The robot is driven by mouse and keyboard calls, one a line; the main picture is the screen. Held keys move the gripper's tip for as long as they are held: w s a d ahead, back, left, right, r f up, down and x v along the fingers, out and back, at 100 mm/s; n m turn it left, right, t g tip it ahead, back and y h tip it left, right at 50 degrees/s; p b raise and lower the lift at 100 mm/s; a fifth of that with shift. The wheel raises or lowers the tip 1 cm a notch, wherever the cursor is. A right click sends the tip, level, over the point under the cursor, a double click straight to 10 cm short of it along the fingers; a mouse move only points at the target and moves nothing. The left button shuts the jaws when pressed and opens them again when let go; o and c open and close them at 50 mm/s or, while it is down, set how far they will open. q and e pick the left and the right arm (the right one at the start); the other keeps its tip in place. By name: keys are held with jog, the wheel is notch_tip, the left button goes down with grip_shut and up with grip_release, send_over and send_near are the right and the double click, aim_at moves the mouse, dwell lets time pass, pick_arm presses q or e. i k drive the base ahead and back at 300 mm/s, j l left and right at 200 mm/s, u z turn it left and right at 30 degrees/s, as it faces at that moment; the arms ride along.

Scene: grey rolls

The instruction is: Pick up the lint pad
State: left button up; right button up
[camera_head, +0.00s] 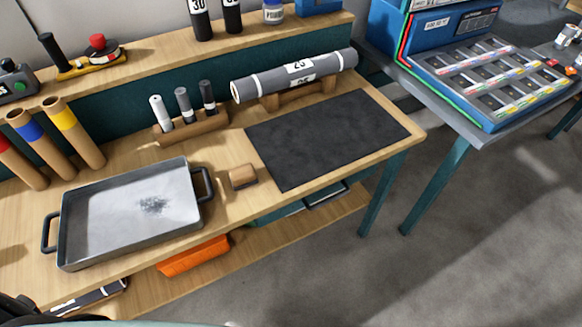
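A small brown block (243,177) with a paler wooden top lies on the workbench, between the metal tray and the dark mat. It may be the lint pad, but I cannot tell for sure. The shallow grey metal tray (90,238) with two black handles sits to its left. A dark fuzzy smudge (153,205) lies on the tray's floor. Neither of my grippers can be made out. A dark part, probably mine, shows at the bottom left corner.
A black mat (325,135) lies right of the block. Behind stand a grey roll (295,75) on a wooden cradle, a wooden holder (190,127) with small rolls, and colour-banded tubes (75,132). A blue table with a parts case (490,75) stands at right, beyond a floor gap.

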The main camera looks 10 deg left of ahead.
aim_at(245, 176)
jog(key=l+u, duration=0.7)
jog(key=u, duration=0.15)
jog(key=l+u, duration=0.4)
